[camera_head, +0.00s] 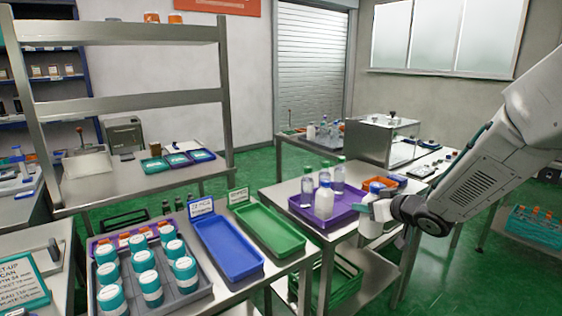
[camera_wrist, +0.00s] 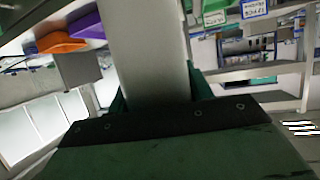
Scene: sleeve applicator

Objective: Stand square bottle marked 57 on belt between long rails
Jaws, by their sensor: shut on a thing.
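My gripper (camera_head: 378,205) is shut on a white bottle (camera_head: 370,228) with a blue cap, at the right edge of the near steel table. In the wrist view the bottle (camera_wrist: 150,50) is a pale, flat-sided column between the green-and-black fingers (camera_wrist: 160,112). No number is readable on it. In the head view it looks roughly upright; I cannot tell whether it touches anything below. A belt-like strip (camera_head: 428,165) with small dark parts runs beside a steel box at the back right; its rails are too small to make out.
A purple tray (camera_head: 300,210) holds several bottles, white and clear. An orange tray (camera_head: 388,181) lies behind my gripper. Blue (camera_head: 228,245) and green (camera_head: 268,230) trays are empty. A grey crate (camera_head: 190,300) holds several teal-capped jars. The steel box (camera_head: 370,140) stands behind the tray table.

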